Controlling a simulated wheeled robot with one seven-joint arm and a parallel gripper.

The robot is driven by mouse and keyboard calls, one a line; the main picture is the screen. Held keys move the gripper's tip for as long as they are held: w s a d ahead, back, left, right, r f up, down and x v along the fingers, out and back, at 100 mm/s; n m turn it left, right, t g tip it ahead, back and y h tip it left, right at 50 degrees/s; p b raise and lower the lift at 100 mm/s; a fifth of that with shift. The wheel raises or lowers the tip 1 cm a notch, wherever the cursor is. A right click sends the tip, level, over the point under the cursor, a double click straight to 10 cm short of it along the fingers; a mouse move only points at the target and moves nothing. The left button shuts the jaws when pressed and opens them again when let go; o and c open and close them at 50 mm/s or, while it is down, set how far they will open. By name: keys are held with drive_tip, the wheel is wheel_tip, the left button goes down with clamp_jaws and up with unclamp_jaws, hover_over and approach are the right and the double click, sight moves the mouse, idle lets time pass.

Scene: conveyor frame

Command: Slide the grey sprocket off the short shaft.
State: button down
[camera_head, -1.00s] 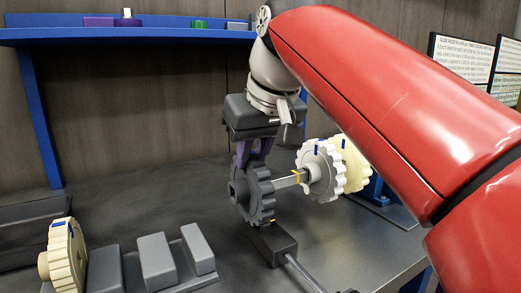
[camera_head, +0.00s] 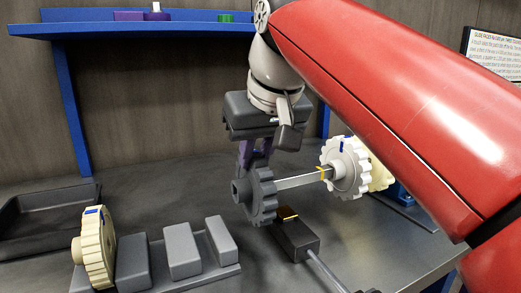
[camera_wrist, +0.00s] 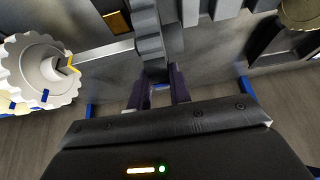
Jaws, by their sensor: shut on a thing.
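The dark grey sprocket (camera_head: 262,196) hangs upright in my gripper (camera_head: 254,158), whose purple fingers are shut on its upper edge. In the wrist view my gripper (camera_wrist: 158,92) pinches the sprocket (camera_wrist: 150,42) from one side. The bare silver shaft (camera_head: 298,181) runs from a yellow mark to the sprocket's right face. I cannot tell whether the shaft's tip is still inside the bore. A pale grey sprocket (camera_head: 347,170) with a blue mark sits farther along the shaft, with a cream sprocket (camera_head: 381,176) behind it.
A dark block (camera_head: 296,241) with a rod stands just below the held sprocket. At front left, a rack of grey blocks (camera_head: 183,252) stands beside an upright cream sprocket (camera_head: 95,255). A dark tray (camera_head: 40,208) lies at the far left. A blue shelf (camera_head: 185,29) runs above.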

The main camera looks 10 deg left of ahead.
wheel_tip(320, 180, up, 3)
drive_tip(key=p, duration=0.2)
drive_tip(key=shift+p, duration=0.35)
drive_tip(key=shift+r+b, duration=0.3)
drive_tip(key=shift+r, duration=1.75)
